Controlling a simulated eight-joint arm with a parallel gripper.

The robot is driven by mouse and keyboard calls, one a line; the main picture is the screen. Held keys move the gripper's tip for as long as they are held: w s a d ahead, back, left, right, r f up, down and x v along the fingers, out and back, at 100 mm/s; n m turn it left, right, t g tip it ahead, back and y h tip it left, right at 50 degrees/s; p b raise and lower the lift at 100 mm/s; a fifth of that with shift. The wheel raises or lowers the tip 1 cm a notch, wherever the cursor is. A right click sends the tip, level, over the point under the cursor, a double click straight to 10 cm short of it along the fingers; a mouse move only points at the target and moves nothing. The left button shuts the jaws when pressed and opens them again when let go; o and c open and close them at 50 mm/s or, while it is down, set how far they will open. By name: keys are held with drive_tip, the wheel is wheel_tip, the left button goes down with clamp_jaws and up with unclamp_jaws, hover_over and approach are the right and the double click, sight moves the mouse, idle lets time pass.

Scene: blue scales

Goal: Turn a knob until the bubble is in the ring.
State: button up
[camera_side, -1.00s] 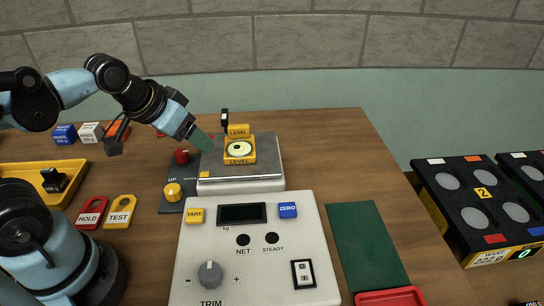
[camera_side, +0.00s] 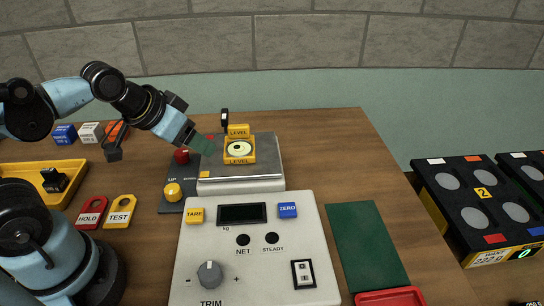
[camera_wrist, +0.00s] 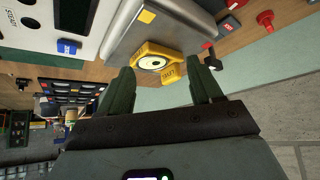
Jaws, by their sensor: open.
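The yellow bubble level (camera_side: 239,159) sits on the silver scale plate, its pale round vial (camera_side: 240,149) facing up. It also shows in the wrist view (camera_wrist: 170,73), where a small dark ring or spot is near the vial's middle; I cannot tell bubble from ring. A red knob (camera_side: 181,156) and a yellow knob (camera_side: 173,191) stand on the dark panel left of the scale. My gripper (camera_side: 206,145) is above the plate's left back part, left of the level. In the wrist view my gripper (camera_wrist: 162,80) has its green fingers apart with nothing between them.
The scale's white console (camera_side: 255,255) stands in front, with a grey TRIM knob (camera_side: 209,275). A black upright piece (camera_side: 224,121) stands behind the level. A yellow tray (camera_side: 70,180) and HOLD and TEST tags lie left. A green mat (camera_side: 365,245) lies right.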

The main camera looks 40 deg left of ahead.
drive_tip(key=shift+w+a+r+m+g, duration=0.15)
drive_tip(key=shift+w+a+m+g, duration=0.15)
drive_tip(key=shift+a, duration=0.1)
drive_tip(key=w+a+r+m+g, duration=0.1)
drive_tip(key=w+a+m+g, duration=0.15)
drive_tip(key=a+m, duration=0.3)
drive_tip(key=m+g, duration=0.4)
hover_over(182, 152)
drive_tip(key=f, duration=0.1)
drive_tip(key=shift+f, duration=5.95)
drive_tip(key=shift+c, duration=0.5)
drive_tip(key=c, duration=1)
